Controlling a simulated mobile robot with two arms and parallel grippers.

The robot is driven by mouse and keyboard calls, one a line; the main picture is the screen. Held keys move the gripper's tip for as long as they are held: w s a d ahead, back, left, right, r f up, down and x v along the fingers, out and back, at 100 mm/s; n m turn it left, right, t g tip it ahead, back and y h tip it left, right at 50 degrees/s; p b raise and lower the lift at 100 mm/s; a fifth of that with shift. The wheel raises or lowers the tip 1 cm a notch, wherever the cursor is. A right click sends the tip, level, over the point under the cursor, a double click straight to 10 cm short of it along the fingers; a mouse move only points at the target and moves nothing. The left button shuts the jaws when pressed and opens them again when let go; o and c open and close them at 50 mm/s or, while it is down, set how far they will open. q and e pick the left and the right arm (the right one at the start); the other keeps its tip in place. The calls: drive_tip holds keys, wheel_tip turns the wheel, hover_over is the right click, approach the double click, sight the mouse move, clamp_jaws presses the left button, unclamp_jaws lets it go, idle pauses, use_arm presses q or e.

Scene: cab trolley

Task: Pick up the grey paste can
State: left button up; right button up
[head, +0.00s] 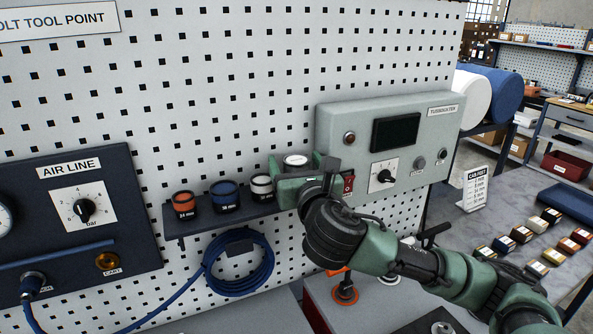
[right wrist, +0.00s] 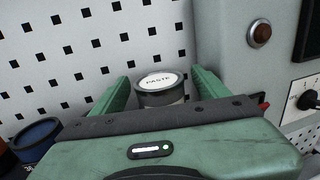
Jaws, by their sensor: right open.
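The grey paste can (head: 295,160) stands at the right end of a small dark shelf (head: 219,222) on the pegboard. In the right wrist view the can (right wrist: 161,88) has a white lid marked PASTE and sits between my two green fingers. My right gripper (head: 301,166) is open around the can, with one finger on each side; I cannot tell whether either finger touches it. The can's lower part is hidden by the gripper. My left gripper is not in view.
Beside the can on the shelf stand a white-topped cup (head: 262,186), a blue cup (head: 225,194) and an orange cup (head: 185,203). A grey Torquetester box (head: 437,139) is close on the right. A blue hose coil (head: 240,262) hangs below the shelf.

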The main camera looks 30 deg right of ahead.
drive_tip(key=shift+s, duration=0.1)
drive_tip(key=shift+r, duration=0.1)
clamp_jaws()
wheel_tip(320, 180, up, 20)
drive_tip(key=shift+f+b, duration=0.15)
drive_tip(key=shift+b, duration=0.25)
